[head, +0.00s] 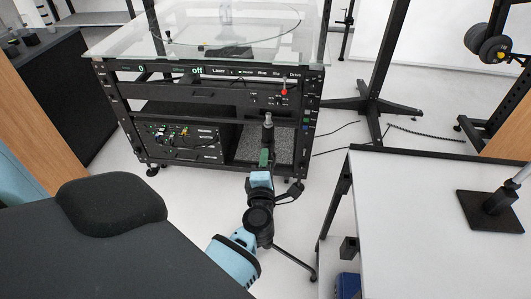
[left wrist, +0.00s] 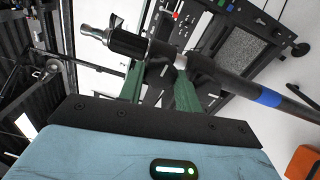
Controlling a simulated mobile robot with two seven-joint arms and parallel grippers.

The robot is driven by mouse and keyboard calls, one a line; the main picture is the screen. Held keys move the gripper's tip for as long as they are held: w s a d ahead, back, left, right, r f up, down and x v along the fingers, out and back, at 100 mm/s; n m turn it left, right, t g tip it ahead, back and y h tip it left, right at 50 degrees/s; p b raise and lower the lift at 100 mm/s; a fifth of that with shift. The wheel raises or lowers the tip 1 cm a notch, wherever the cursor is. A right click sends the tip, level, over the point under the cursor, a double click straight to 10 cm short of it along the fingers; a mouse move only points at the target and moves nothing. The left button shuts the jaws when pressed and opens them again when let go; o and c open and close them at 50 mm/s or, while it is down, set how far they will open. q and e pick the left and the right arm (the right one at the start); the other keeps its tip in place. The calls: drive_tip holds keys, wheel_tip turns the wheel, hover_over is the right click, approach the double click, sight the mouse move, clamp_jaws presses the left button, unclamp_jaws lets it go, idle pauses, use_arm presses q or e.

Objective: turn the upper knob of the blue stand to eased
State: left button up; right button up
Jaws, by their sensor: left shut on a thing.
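The blue stand (head: 267,133) is a dark upright pole with a silver tip, in front of the black rack in the head view. In the left wrist view its pole (left wrist: 232,84) runs across slantwise, with a blue band (left wrist: 268,97), a black collar (left wrist: 133,43) and a silver tip (left wrist: 96,32). My left gripper (head: 264,158) reaches the stand from the near side. In the left wrist view its green fingers (left wrist: 158,74) are shut on the dark upper knob at the collar. The knob's exact angle and any marking are hard to see. My right gripper is not in view.
A black rack (head: 110,92) with a glass top (head: 130,43) stands behind the stand. A white table (head: 420,230) with a pole base (head: 495,212) is at right. A thin black leg (head: 295,262) lies low beside my arm. A dark padded surface (head: 60,250) fills the lower left.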

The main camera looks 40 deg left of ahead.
use_arm(q)
drive_tip(key=shift+n, duration=0.3)
idle(0.4)
drive_tip(key=o, duration=1)
